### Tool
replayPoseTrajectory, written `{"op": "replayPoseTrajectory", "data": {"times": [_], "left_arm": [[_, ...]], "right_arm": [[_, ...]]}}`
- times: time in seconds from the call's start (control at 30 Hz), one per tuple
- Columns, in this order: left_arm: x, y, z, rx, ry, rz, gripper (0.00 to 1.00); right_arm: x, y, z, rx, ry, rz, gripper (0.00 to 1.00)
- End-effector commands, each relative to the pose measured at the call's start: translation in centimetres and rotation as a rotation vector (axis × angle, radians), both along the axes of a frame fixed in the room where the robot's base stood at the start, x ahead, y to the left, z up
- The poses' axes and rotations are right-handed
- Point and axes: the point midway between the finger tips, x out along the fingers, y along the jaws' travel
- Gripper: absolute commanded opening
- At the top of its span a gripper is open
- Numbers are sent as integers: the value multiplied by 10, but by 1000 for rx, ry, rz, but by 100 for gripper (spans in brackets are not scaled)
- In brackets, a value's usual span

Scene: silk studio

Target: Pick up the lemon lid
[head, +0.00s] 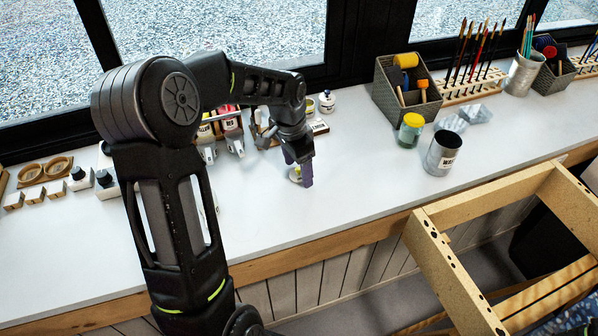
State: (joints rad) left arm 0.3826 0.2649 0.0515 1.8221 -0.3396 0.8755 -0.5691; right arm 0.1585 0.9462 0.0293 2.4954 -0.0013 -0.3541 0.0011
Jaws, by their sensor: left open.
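My left gripper (304,180) points down just above or at the counter, with its jaws open. A small round white and yellow thing (294,174) sits on the counter beside its fingers and is partly hidden by them. This may be the lemon lid, but it is too small and covered to be sure. I cannot tell whether the fingers touch it. A glass jar with a yellow lid (412,120) stands upright farther right, clear of the gripper. My right gripper is not in view.
The white counter (350,190) is clear in front and to the right of the gripper. Spray bottles (233,135) stand close behind the left arm. A metal tin (441,153), a grey basket (405,90) and a brush rack (470,88) stand right. A wooden frame (470,290) is at lower right.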

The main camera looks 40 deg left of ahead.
Motion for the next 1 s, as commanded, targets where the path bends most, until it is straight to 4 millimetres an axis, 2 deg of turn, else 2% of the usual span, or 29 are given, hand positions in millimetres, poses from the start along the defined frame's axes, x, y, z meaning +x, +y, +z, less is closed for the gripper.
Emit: {"op": "replayPoseTrajectory", "data": {"times": [0.63,1.0], "left_arm": [[0,0,-2,1,-1,0,70],[0,0,-2,0,-1,1,40]], "right_arm": [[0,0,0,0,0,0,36],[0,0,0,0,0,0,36]]}}
